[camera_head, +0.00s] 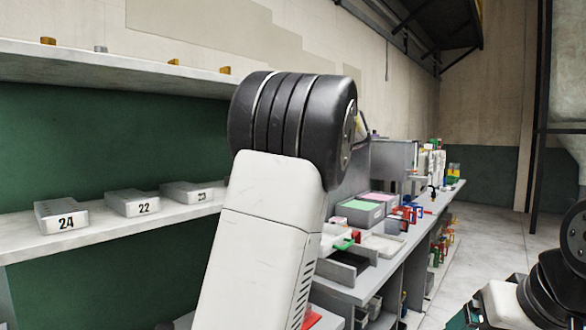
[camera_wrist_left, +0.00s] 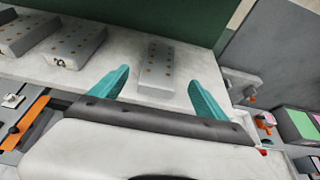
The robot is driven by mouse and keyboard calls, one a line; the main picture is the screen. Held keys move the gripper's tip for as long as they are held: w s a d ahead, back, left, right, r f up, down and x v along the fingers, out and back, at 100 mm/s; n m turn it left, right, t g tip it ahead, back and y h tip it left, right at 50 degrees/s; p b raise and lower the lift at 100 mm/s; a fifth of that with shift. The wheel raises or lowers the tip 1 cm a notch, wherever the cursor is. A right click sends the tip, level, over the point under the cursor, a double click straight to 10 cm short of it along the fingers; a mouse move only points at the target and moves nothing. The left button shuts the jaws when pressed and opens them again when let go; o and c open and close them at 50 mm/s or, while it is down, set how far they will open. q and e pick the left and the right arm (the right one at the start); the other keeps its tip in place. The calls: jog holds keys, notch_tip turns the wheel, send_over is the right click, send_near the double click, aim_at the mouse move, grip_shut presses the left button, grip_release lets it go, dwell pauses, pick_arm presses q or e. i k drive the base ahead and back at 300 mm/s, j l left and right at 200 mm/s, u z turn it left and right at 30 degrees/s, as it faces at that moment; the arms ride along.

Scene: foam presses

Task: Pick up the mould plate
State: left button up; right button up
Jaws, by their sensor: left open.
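Several grey mould plates lie on the white shelf; in the head view they are marked 24 (camera_head: 62,217), 22 (camera_head: 133,203) and 23 (camera_head: 191,192). In the left wrist view, one plate with small brass-coloured dots (camera_wrist_left: 156,66) lies on the shelf, its number not visible. My left gripper (camera_wrist_left: 158,77) is open, its teal fingers on either side of that plate in the picture, with gaps on both sides. I cannot tell how far the fingers are above or in front of it. My left arm hides the gripper in the head view. My right gripper is out of view.
The shelf (camera_head: 110,233) has a green back wall and an upper shelf (camera_head: 110,68) above it. Two more plates (camera_wrist_left: 74,45) lie left of the fingers in the wrist view. A grey bench (camera_head: 345,292) with bins and coloured parts stands to the right.

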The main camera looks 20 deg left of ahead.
aim_at(188, 193)
jog(key=u, duration=1.45)
jog(key=k+j, duration=0.2)
jog(key=k, duration=0.1)
